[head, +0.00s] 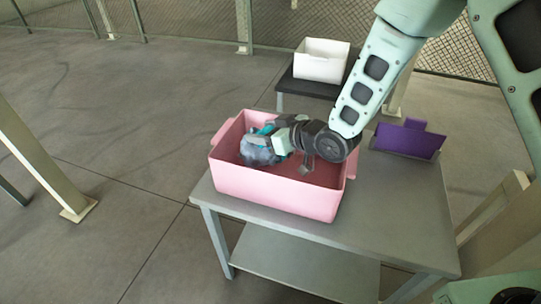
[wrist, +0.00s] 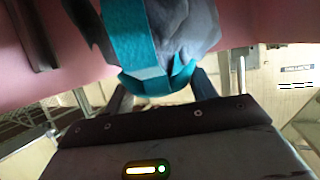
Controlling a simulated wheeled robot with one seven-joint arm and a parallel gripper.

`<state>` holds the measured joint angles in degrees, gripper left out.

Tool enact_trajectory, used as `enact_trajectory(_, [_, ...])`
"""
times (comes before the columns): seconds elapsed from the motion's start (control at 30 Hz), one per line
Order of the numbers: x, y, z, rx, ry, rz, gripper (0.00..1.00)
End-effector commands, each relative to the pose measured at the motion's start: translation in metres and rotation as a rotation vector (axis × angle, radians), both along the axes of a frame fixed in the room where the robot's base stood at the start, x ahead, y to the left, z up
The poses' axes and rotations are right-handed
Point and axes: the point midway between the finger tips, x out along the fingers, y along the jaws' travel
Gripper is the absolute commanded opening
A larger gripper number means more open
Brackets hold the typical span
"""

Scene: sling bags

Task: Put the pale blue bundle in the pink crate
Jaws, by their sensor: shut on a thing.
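The pink crate (head: 275,193) stands on a grey table, open at the top. My gripper (head: 272,138) is over the crate's left part and is shut on the pale blue bundle (head: 257,153), which has a teal strap. The bundle hangs within the crate's opening; whether it touches the crate floor cannot be told. In the wrist view the bundle (wrist: 190,25) looks grey-blue, and its teal strap (wrist: 140,45) lies between my fingers. The pink crate wall (wrist: 265,20) shows behind it. The fingertips are partly hidden by the bundle.
A purple bin (head: 408,140) stands on the table to the right of the crate. A white bin (head: 321,60) stands on a dark stand behind. Posts stand at the left and right.

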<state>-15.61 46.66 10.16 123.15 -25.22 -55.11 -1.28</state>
Motion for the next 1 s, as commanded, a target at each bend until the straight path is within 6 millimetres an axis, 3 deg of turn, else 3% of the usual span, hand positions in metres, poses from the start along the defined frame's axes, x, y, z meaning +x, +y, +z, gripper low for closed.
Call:
enact_trajectory(0.5, [0.0, 0.0, -0.059, 0.0, -0.001, -0.001, 0.27])
enact_trajectory(0.87, [0.001, 0.0, -0.063, 0.001, -0.002, -0.001, 0.27])
enact_trajectory(0.9, [0.0, 0.0, -0.062, 0.0, -0.001, -0.001, 0.67])
enact_trajectory(0.93, [0.0, 0.0, -0.062, 0.0, -0.001, -0.001, 0.76])
enact_trajectory(1.0, [0.0, 0.0, -0.062, 0.0, -0.001, -0.001, 0.78])
